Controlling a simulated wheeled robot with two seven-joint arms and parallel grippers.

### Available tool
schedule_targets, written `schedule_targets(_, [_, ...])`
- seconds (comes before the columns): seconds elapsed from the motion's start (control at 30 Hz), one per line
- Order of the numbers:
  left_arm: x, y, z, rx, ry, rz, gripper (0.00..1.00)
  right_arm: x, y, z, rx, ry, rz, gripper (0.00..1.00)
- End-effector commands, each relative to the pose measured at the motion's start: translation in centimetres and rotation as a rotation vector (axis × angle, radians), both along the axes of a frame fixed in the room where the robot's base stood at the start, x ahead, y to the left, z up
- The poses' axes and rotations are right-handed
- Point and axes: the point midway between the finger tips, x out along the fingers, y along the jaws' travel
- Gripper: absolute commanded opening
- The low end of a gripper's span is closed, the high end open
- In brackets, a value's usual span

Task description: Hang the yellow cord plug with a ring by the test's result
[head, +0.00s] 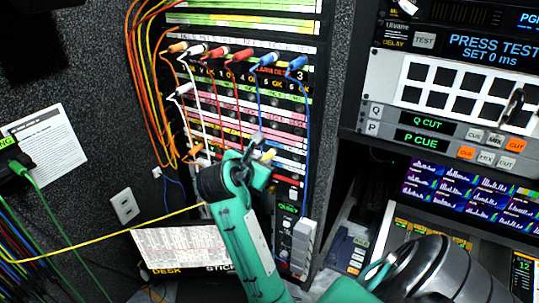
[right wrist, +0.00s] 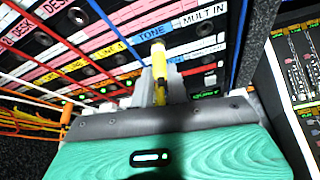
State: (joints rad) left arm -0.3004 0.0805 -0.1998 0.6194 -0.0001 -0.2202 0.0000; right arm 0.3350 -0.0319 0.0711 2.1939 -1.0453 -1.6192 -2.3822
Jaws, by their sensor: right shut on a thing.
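The yellow plug (right wrist: 160,72) is between the fingers of my right gripper (right wrist: 162,88), pointing at the patch panel below the TONE label. I cannot tell whether its tip is in a jack. In the head view the right gripper (head: 260,150) is at the lower right of the patch panel (head: 236,110), with a bit of the yellow plug (head: 268,155) showing. The yellow cord (head: 110,228) runs from the left edge to behind my right arm. The test unit (head: 470,45) reads PRESS TEST, SET 0 ms, beside a TEST button (head: 424,41). No ring shows clearly. My left gripper is out of view.
Orange, white, red and blue cords hang at the panel's left and front. A printed sheet (head: 185,245) with DESK and STICK lettering lies below. Green and blue cables (head: 45,205) hang at left. A button panel (head: 455,85) and meter screens (head: 465,190) stand at right.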

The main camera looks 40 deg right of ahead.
Motion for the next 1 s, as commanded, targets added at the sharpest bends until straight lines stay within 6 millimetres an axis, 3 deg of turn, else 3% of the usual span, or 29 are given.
schedule_targets(1.0, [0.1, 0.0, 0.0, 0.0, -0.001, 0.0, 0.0, -0.3, 1.2, -0.1, 0.002, 0.001, 0.001, 0.0])
